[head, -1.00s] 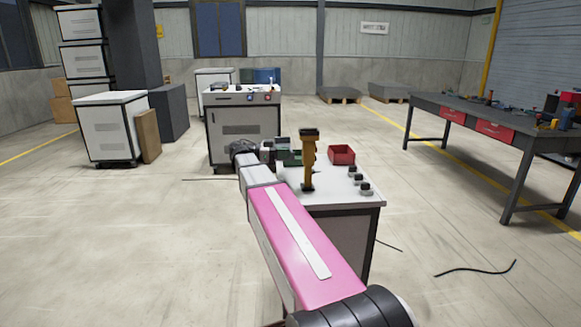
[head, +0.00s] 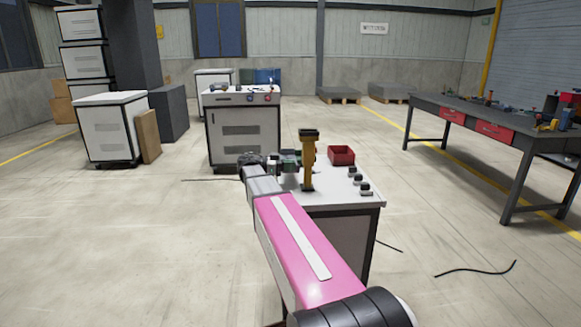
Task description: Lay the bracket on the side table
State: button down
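My pink arm reaches out over a white-topped table (head: 340,199) in front of me. I cannot make out the bracket. No label shows which table is the side table.
On the white-topped table stand a yellow upright device (head: 308,160), a red bin (head: 341,155) and several dark round parts (head: 360,186). A white cabinet (head: 243,135) stands behind. A long workbench (head: 455,104) with tools is at right. Cables lie on the floor.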

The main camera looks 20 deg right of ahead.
jog(key=shift+f, duration=0.55)
jog(key=c, duration=1.3)
grip_release()
